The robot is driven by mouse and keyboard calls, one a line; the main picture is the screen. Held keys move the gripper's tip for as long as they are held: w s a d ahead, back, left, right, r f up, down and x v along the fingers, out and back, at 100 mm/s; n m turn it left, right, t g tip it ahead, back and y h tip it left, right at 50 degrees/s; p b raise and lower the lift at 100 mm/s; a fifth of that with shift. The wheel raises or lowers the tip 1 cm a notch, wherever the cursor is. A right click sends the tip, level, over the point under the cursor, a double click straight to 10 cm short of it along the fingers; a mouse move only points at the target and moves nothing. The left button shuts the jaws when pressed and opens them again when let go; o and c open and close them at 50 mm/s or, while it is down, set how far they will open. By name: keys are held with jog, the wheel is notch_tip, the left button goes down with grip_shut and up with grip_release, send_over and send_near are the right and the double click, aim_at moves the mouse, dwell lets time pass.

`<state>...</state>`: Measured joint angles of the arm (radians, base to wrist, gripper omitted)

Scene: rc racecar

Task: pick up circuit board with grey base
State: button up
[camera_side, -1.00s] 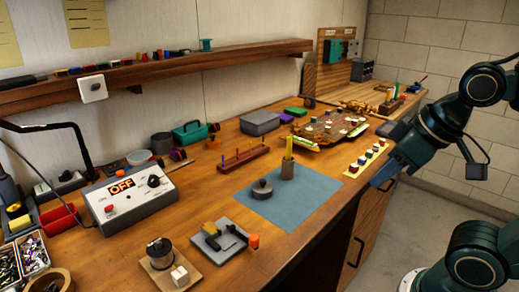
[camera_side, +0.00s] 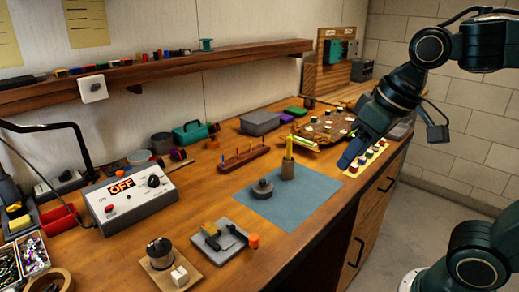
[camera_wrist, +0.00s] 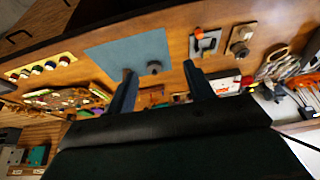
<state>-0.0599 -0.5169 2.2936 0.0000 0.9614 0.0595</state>
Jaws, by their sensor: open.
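A flat grey base (camera_side: 224,251) with yellow and black parts on it lies at the bench's front, left of the blue mat; it looks like the circuit board with grey base. The wrist view shows the grey base (camera_wrist: 206,50) too, above the fingertip at right. A similar piece on a tan base (camera_side: 182,284) lies beside it. My gripper (camera_side: 350,157) hangs over the bench near the row of coloured knobs, well to the right of the grey base. In the wrist view my gripper (camera_wrist: 158,71) is open, with nothing between its fingers.
The blue mat (camera_side: 290,212) holds a round grey part and a cup with yellow sticks. An orange cap (camera_side: 254,241) stands right beside the grey base. A control box (camera_side: 130,200) showing OFF stands to its left. The knob strip (camera_side: 352,171) is below my gripper.

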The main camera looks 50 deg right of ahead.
jog(key=w+a+f+g, duration=0.1)
jog(key=w+a+f, duration=0.2)
jog(key=w+a, duration=0.2)
jog(key=w+a+f+g, duration=0.2)
jog(key=w+a, duration=0.3)
jog(key=w, duration=0.7)
jog(key=w+a+f+g, duration=0.1)
jog(key=w+a+f, duration=0.3)
jog(key=w, duration=0.5)
jog(key=shift+a+g, duration=0.3)
jog(key=shift+a, duration=0.65)
send_over(209, 226)
jog(key=shift+f, duration=4.35)
jog(key=shift+f, duration=2.55)
